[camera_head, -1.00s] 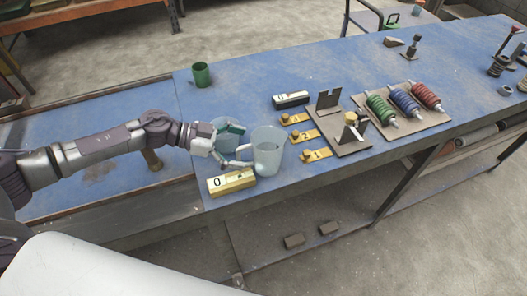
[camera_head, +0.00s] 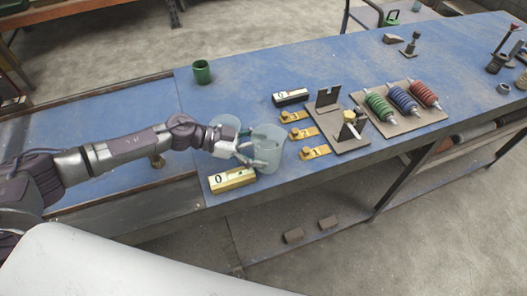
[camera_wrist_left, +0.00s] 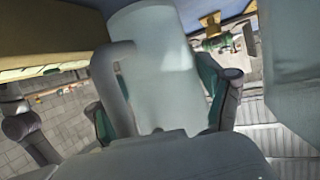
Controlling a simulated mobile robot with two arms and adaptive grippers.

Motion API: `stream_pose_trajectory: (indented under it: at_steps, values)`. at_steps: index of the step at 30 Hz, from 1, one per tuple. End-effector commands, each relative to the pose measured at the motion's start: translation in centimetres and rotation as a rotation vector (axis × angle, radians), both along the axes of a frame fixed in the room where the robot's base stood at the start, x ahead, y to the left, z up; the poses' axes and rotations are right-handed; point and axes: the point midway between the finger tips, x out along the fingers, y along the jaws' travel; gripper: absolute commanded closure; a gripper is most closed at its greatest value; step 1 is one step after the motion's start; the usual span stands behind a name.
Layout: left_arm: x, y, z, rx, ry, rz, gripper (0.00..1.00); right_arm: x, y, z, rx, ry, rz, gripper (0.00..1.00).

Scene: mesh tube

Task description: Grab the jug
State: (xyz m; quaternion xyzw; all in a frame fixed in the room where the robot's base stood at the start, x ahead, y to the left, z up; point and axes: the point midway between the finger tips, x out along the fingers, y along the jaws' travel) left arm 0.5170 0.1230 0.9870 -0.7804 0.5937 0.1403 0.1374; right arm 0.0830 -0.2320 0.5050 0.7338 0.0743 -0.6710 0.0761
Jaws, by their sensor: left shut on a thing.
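The pale translucent jug (camera_head: 271,150) stands near the front edge of the blue table, its handle toward my left arm. My left gripper (camera_head: 248,153) reaches it from the left and is shut on it. In the left wrist view the jug (camera_wrist_left: 160,65) fills the middle between the dark green-padded fingers, with its curved handle at the left. Whether its base touches the table is hard to tell. My right gripper is not in view.
A second translucent vessel (camera_head: 226,122) stands just behind my left gripper. A yellow block marked 0 (camera_head: 232,180) lies close in front of the jug. Yellow pieces (camera_head: 303,133) and a bracket plate (camera_head: 345,140) are to the right. A green cup (camera_head: 202,72) stands behind.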

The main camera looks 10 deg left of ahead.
Motion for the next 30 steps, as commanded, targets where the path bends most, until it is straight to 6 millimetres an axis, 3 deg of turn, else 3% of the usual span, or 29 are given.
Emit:
stream_pose_trajectory:
  at_steps: [1, 3, 17, 30]
  values:
    - [0.0, 0.0, 0.0, 0.0, 0.0, 0.0, 0.6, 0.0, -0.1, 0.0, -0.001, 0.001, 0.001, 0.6]
    - [0.0, 0.0, 0.1, -0.001, -0.001, 0.0, 0.7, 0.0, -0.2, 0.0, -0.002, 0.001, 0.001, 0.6]
    - [0.1, 0.0, 0.6, 0.0, -0.003, 0.0, 0.7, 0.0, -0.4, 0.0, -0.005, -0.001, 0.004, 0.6]
    - [-0.1, -0.2, 4.5, 0.0, -0.005, -0.002, 0.7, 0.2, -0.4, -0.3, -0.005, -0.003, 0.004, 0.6]
